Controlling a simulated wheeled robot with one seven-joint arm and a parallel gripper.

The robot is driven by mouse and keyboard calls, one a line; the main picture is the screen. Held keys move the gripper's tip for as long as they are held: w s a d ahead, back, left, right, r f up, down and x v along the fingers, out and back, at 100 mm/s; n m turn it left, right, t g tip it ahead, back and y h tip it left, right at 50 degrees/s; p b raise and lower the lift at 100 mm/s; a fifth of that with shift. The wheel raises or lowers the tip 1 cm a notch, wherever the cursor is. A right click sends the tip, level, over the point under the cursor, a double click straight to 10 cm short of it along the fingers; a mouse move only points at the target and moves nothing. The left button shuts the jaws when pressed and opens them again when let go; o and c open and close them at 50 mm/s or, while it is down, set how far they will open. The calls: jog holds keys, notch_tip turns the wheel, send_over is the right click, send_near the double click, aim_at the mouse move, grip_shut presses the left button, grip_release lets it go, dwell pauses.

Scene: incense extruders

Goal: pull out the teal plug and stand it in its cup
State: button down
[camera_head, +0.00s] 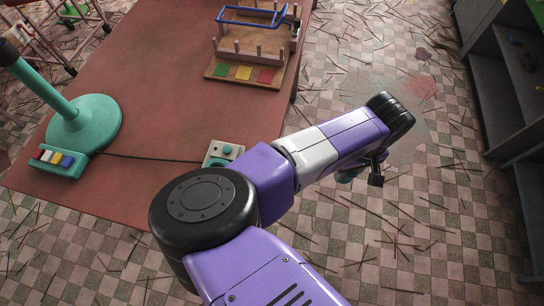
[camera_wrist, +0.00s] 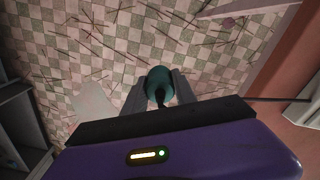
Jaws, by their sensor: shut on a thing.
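The teal plug (camera_wrist: 158,84) is a rounded teal piece with a darker end, held between the two grey fingers of my gripper (camera_wrist: 159,90) in the wrist view. In the head view a small bit of teal (camera_head: 347,177) shows under my arm's end, right of the table and over the floor; my arm hides most of the gripper there. I cannot make out a cup for the plug in either view.
The red-brown table (camera_head: 150,75) carries a wooden peg rack (camera_head: 250,50), a teal stand (camera_head: 85,122), a button strip (camera_head: 58,162) and a small pale box (camera_head: 222,153) partly behind my arm. A dark shelf (camera_head: 505,85) stands right. The floor between is strewn with sticks.

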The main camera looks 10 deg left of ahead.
jog(key=s+a+r+n, duration=0.1)
jog(key=a+r+n, duration=0.2)
jog(key=a+n, duration=0.6)
jog(key=s+a+r+n, duration=0.2)
jog(key=a+n, duration=0.5)
jog(key=a, duration=0.3)
jog(key=s+a+r+n, duration=0.4)
jog(key=s+a+n, duration=0.1)
jog(key=a+n, duration=0.25)
jog(key=s+a+r+n, duration=0.3)
jog(key=s+a+n, duration=0.1)
jog(key=a+n, duration=0.35)
jog(key=shift+s+f+b, duration=0.2)
jog(key=shift+f+b, duration=1.5)
jog(key=shift+f, duration=0.75)
jog(key=shift+b, duration=0.45)
jog(key=shift+f+b, duration=1.4)
jog(key=c, duration=0.9)
grip_release()
